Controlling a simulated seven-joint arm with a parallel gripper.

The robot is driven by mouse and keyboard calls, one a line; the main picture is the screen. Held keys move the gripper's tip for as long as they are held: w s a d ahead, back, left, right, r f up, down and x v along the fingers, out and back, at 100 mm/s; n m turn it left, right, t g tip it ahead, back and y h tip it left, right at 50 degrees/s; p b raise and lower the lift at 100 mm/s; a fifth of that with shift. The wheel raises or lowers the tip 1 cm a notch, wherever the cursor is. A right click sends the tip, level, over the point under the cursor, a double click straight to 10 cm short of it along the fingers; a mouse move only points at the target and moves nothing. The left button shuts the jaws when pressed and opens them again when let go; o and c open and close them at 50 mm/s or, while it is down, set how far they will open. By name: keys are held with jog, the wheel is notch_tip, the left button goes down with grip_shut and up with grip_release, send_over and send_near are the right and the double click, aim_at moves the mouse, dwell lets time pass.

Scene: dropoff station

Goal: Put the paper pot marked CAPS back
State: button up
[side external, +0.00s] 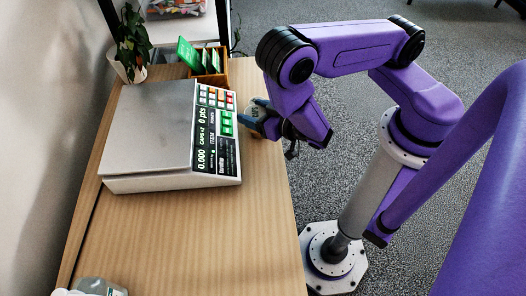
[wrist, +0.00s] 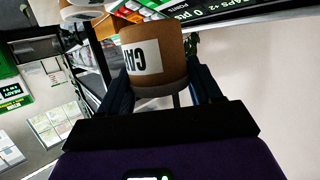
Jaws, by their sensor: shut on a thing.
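The paper pot marked CAPS is brown with a white label, and shows in the wrist view (wrist: 172,48) between my fingers; only part of the lettering is readable, and it appears upside down there. My gripper (wrist: 158,72) is shut on this pot. In the side view my gripper (side external: 258,118) is at the right edge of the table, just right of the scale's keypad. The pot is small and partly covered by the fingers there, so I cannot tell whether its base touches the table.
A scale (side external: 150,130) with a bare steel plate fills the table's back half. Behind it stand a wooden box (side external: 213,79) with green cards and a potted plant (side external: 130,45). A grey object (side external: 100,287) lies at the front left. The table's front (side external: 200,245) is clear.

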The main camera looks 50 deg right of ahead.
jog(key=s, duration=0.2)
jog(key=s+f, duration=0.1)
jog(key=shift+a, duration=0.3)
jog(key=shift+s+f, duration=0.1)
jog(key=shift+f, duration=3.95)
jog(key=shift+f, duration=0.15)
jog(key=o, duration=1.3)
jog(key=shift+c, duration=0.2)
